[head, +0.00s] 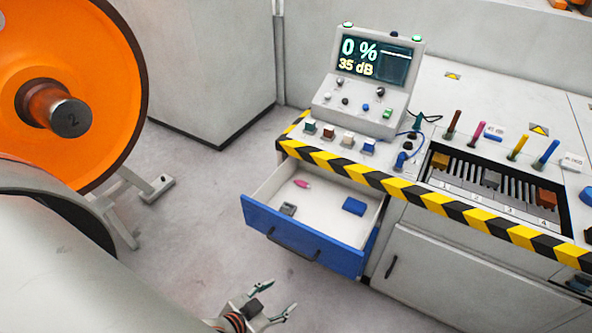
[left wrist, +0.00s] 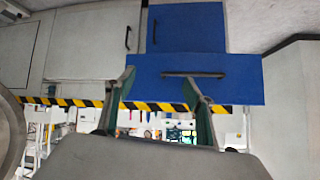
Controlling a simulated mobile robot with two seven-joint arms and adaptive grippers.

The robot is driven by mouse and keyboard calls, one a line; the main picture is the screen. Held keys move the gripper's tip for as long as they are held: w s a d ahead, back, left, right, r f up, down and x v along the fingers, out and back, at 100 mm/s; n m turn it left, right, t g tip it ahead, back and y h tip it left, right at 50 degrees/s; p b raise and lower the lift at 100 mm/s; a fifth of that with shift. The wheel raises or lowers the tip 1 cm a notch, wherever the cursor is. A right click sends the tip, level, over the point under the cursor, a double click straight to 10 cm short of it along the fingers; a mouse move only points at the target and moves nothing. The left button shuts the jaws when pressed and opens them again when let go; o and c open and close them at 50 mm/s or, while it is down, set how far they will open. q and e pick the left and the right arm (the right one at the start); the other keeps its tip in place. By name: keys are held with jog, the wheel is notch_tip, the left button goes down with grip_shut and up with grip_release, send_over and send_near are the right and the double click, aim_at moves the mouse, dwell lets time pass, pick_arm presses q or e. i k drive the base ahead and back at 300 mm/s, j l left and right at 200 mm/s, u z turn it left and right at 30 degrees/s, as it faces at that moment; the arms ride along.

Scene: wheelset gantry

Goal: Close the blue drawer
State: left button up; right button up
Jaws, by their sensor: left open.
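The blue drawer (head: 310,246) is pulled out of the bench below the striped edge, its white inside showing. A dark bar handle (head: 293,246) is on its blue front. My left gripper (head: 280,298) is open and empty, in front of and below the drawer front in the head view. In the left wrist view, which looks upside down, the blue drawer front (left wrist: 240,80) and its handle (left wrist: 195,75) lie beyond the spread fingers of my left gripper (left wrist: 158,78). Contact with the drawer does not show. My right gripper is not in view.
The drawer holds a pink piece (head: 302,184), a grey block (head: 288,209) and a blue block (head: 354,206). A control panel (head: 365,90) stands on the bench above. An orange wheel (head: 100,60) is at the left. Floor (head: 210,220) is clear between wheel and drawer.

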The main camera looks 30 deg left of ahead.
aim_at(318, 207)
jog(key=i+j+u, duration=0.15)
jog(key=u, duration=0.3)
jog(key=i+u, duration=0.3)
jog(key=u, duration=0.15)
